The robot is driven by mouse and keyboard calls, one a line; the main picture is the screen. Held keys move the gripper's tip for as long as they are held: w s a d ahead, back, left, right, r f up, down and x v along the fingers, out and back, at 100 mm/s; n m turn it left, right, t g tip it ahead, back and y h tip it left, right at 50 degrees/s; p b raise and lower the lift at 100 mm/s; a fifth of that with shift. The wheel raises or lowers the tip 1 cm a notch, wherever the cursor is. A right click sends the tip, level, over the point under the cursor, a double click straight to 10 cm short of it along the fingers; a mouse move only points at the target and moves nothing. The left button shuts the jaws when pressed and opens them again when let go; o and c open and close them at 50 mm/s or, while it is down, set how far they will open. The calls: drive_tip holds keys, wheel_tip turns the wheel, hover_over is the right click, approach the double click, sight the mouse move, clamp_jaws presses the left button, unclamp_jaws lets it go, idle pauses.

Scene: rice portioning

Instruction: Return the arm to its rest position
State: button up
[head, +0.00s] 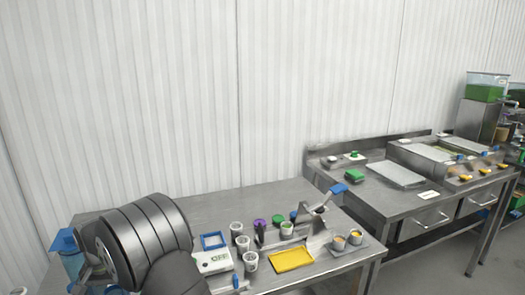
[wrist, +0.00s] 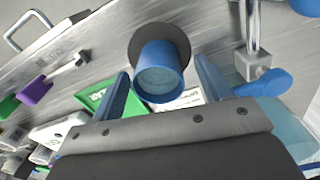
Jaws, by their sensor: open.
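My gripper (wrist: 161,68) shows in the wrist view with its two blue fingers spread apart. A blue cylindrical container (wrist: 162,72) with a pale round end and a dark disc behind it appears between the fingers. Clear gaps show on both sides of it, and I cannot tell how far it is from the fingertips. In the head view my dark arm is folded low at the left end of the steel table (head: 300,193). My gripper cannot be made out there.
Near my arm stand a blue bottle (head: 67,250), a white device (head: 213,262), a blue frame (head: 214,241), several cups (head: 250,262) and a yellow tray (head: 292,260). The table's back strip is clear. A steel counter (head: 390,205) stands beyond.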

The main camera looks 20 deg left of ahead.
wheel_tip(320, 180, up, 2)
drive_tip(key=shift+r, duration=0.15)
drive_tip(key=w+d+r, duration=0.7)
drive_tip(key=w+d, duration=0.1)
drive_tip(key=d, duration=0.1)
drive_tip(key=w+d, duration=0.4)
drive_tip(key=w, duration=0.4)
drive_tip(key=w+d, duration=0.5)
drive_tip(key=w, duration=0.2)
drive_tip(key=w+d+f, duration=0.3)
drive_tip(key=w+d, duration=0.2)
drive_tip(key=d, duration=0.6)
drive_tip(key=w+d+f+m, duration=0.1)
drive_tip(key=w+d+f, duration=0.2)
drive_tip(key=w+d, duration=0.3)
drive_tip(key=w+d+f+m, duration=0.1)
drive_tip(key=w+d+f, duration=0.3)
drive_tip(key=d, duration=1.2)
drive_tip(key=shift+w+d, duration=0.3)
drive_tip(key=shift+w, duration=0.55)
drive_tip(key=shift+a+r, duration=0.1)
drive_tip(key=s+a+r, duration=0.2)
drive_tip(key=s+a, duration=0.1)
drive_tip(key=a, duration=0.7)
drive_tip(key=s+a+r+n, duration=0.1)
drive_tip(key=s+a+r, duration=0.2)
drive_tip(key=a, duration=0.7)
drive_tip(key=shift+d, duration=0.1)
